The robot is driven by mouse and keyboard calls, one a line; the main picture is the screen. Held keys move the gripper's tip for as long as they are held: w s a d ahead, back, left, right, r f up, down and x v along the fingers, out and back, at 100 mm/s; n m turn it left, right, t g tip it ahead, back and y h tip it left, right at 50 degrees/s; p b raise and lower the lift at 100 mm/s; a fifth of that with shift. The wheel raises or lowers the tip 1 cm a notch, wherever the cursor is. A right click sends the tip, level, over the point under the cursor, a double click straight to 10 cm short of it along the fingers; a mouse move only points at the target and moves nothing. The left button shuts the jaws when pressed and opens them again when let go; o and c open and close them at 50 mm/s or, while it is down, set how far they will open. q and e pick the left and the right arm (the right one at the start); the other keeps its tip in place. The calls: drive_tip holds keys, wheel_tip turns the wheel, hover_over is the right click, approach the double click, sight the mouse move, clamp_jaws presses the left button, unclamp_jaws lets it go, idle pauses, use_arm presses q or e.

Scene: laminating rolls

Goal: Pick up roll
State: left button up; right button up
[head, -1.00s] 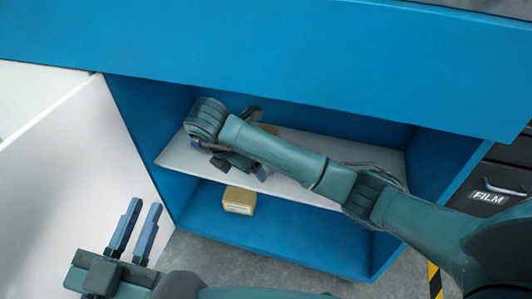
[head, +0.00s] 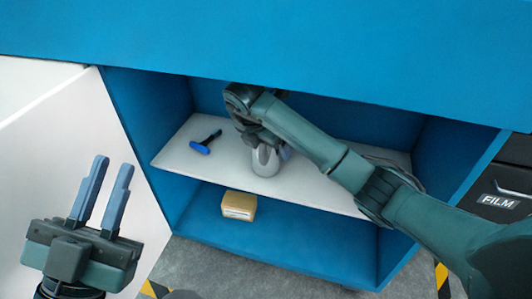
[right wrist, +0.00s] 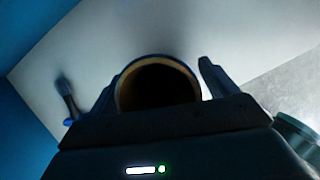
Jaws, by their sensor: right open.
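A silver-grey roll (head: 266,161) stands upright on the white shelf (head: 325,180) inside the blue cabinet. My right gripper (head: 268,139) is at the top of the roll and hides its upper end in the head view. In the right wrist view the roll (right wrist: 124,76) shows end-on with a tan rim and a dark hollow core. It sits between the two fingers of my right gripper (right wrist: 157,76), which are open, one on each side. I cannot tell whether either finger touches it. My left gripper (head: 111,164) is open and empty in front of the white door panel.
A blue-handled tool (head: 202,147) lies on the shelf left of the roll. A tan box (head: 239,205) sits on the cabinet floor below. A drawer marked FILM (head: 498,201) is at the right.

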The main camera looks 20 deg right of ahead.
drive_tip(key=c, duration=1.1)
drive_tip(key=shift+c, duration=0.2)
